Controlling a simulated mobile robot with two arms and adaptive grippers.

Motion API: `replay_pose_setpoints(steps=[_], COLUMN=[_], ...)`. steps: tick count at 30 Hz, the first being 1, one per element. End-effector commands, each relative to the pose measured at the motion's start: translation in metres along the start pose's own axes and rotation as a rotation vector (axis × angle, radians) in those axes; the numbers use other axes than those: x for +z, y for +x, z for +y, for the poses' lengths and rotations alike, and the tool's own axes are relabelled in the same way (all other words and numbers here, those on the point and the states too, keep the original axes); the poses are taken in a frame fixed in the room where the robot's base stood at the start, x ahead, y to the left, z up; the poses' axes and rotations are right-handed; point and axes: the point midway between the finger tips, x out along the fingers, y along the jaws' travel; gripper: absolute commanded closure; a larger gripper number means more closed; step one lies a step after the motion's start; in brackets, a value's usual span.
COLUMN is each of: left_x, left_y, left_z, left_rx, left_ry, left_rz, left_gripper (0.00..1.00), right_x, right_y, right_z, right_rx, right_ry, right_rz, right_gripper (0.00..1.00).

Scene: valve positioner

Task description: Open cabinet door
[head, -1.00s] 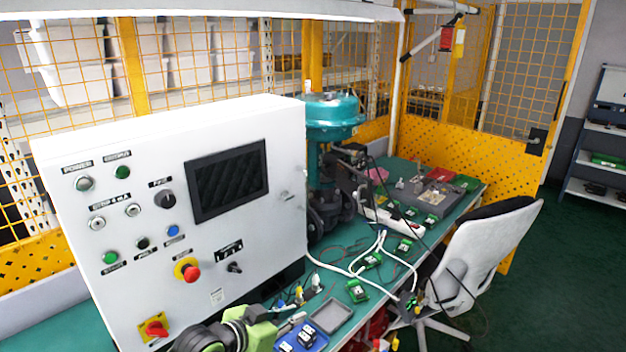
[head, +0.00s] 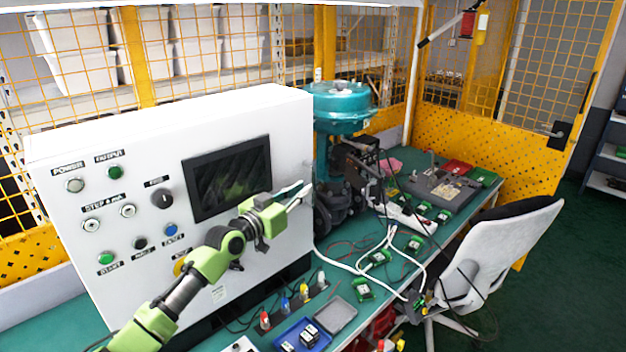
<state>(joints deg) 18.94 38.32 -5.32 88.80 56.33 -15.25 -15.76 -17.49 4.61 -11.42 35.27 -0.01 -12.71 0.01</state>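The white cabinet door (head: 110,270) is the front of a box on the bench, with buttons, a dark screen (head: 228,178) and switches. It looks shut. My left gripper (head: 300,190) is in front of the door's right side, right of the screen, where the small door lock sits. Its fingers look apart, with nothing seen between them. The gripper hides the lock, and I cannot tell whether it touches it. My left arm covers the lower middle of the door, including part of the yellow-ringed button (head: 181,264). My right gripper is not in view.
A teal valve actuator (head: 338,110) stands close to the box's right side. Cables, small green boards, a blue tray (head: 302,336) and a grey tray (head: 335,314) lie on the green bench. An office chair (head: 500,260) stands at the right.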

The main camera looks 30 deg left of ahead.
Motion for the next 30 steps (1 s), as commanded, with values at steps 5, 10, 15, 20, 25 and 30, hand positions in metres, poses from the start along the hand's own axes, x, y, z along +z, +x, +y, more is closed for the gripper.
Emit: replay_pose_setpoints(steps=[5,10,15,20,25,30], left_x=[-0.002,0.0,0.0,0.0,0.0,0.0], left_y=[0.029,0.048,0.057,0.058,0.058,0.058], left_z=[0.0,0.0,0.0,0.0,0.0,0.0], left_rx=[-0.001,0.0,0.0,0.0,0.001,0.0], left_ry=[-0.001,-0.001,0.0,0.001,0.001,0.0], left_rz=[0.002,0.0,0.001,0.0,0.0,-0.001], left_gripper=[0.87,0.87,0.87,0.87,0.92,1.0], right_x=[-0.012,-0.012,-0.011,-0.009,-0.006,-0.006], right_y=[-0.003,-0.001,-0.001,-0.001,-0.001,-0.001], right_z=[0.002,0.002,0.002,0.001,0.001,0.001], right_rx=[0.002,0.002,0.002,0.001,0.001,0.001], right_ry=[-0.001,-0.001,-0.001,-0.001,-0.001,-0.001], right_rz=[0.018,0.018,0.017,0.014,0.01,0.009], right_gripper=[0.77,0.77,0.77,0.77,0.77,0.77])
